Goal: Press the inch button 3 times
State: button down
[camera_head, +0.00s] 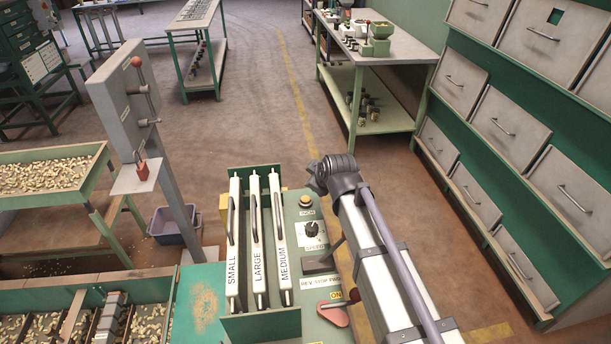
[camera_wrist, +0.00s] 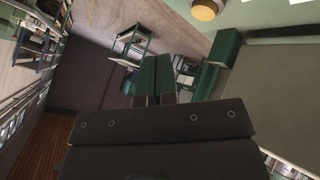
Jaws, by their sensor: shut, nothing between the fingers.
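The inch button (camera_head: 305,200) is a round amber cap at the top of the green control panel (camera_head: 292,211), with a label just below it. In the wrist view a round amber cap that looks like this button (camera_wrist: 204,9) shows at the top edge, partly cut off. My gripper (camera_wrist: 156,75) is shut and empty, with its fingers together in the middle of the wrist view. The cap is above and to the right of the fingertips there, apart from them. In the head view my wrist is just right of the button; the fingers cannot be made out.
A black dial (camera_head: 311,229) sits below the button, and a red lever (camera_head: 333,314) is lower. Three upright white handles labelled SMALL (camera_head: 233,262), LARGE (camera_head: 258,262) and MEDIUM (camera_head: 282,262) stand left of the panel. A grey post box (camera_head: 125,100) is further left.

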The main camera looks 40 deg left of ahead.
aim_at(304, 199)
jog(key=shift+n+y, duration=0.4)
jog(key=shift+n, duration=0.2)
jog(key=a+r, duration=0.1)
jog(key=s+a+r+p, duration=0.1)
jog(key=a+r, duration=0.1)
jog(key=r, duration=0.1)
jog(key=shift+s+a+p, duration=0.35)
notch_tip(304, 199, down, 9)
jog(key=b, duration=0.8)
jog(key=shift+r+b, duration=0.1)
jog(key=shift+b, duration=0.3)
dwell(0.5)
jog(key=shift+f+b, duration=0.4)
